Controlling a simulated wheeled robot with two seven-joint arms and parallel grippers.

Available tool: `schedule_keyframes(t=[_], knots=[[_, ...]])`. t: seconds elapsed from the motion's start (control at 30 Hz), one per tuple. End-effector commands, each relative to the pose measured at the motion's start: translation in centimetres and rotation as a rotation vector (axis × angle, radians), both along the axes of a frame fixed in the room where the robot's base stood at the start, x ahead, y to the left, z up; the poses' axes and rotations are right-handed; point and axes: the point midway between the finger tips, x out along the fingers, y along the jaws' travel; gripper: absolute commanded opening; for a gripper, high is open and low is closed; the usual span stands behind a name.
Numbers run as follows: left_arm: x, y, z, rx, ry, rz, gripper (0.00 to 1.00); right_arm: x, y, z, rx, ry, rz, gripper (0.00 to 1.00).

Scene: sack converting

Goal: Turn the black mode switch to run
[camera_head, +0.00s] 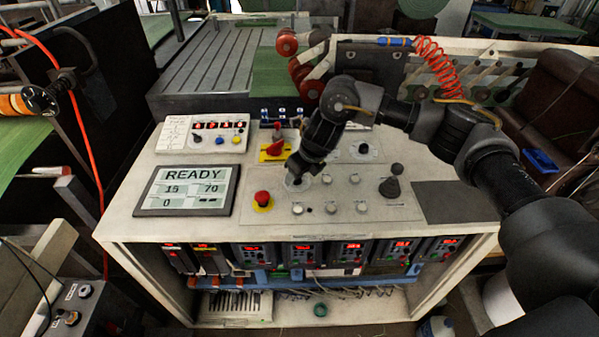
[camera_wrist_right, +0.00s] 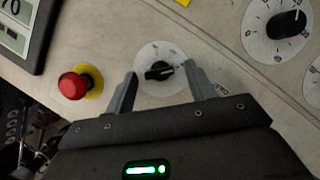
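The black mode switch (camera_wrist_right: 159,71) is a small rotary knob on a round white dial plate in the right wrist view. Its handle lies nearly level, its right end tilted slightly up. My right gripper (camera_wrist_right: 160,78) is open, with one grey finger on each side of the knob and a visible gap to both. In the head view my right gripper (camera_head: 297,177) points down at the dial on the console top and mostly hides the knob. The dial's lettering is too small to read. My left gripper is not in view.
A red emergency button (camera_head: 263,199) on a yellow base is left of the dial, beside the READY display (camera_head: 186,190). A red rotary handle (camera_head: 275,149) sits behind. Another black knob (camera_wrist_right: 286,24) is at upper right in the wrist view. A black joystick (camera_head: 391,183) stands to the right.

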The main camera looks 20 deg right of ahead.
Motion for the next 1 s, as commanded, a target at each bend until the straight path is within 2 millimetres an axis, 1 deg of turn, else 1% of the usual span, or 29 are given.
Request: schedule_keyframes(t=[0.17,0.27,0.37,0.57,0.6,0.7,0.83,1.0], knots=[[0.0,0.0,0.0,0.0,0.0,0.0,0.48,0.0,0.0,0.0,-0.001,0.001,0.001,0.55],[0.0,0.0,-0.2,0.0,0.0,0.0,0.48,-0.1,-0.1,0.4,0.001,-0.001,0.002,0.55],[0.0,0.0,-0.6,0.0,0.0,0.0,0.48,-0.5,-0.3,1.4,0.001,-0.003,0.003,0.55],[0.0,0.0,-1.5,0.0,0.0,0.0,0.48,-1.8,-1.1,5.1,0.0,-0.006,0.003,0.55],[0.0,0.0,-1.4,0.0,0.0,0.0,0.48,-2.0,-1.3,6.1,-0.001,-0.006,0.003,0.55],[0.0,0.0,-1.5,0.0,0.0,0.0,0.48,-2.7,-1.6,7.6,-0.001,-0.005,0.002,0.55],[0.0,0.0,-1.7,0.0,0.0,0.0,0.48,-3.2,-1.9,9.1,0.0,-0.003,0.001,0.55],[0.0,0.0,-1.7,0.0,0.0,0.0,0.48,-3.6,-2.1,9.9,0.0,0.001,0.0,0.55]])
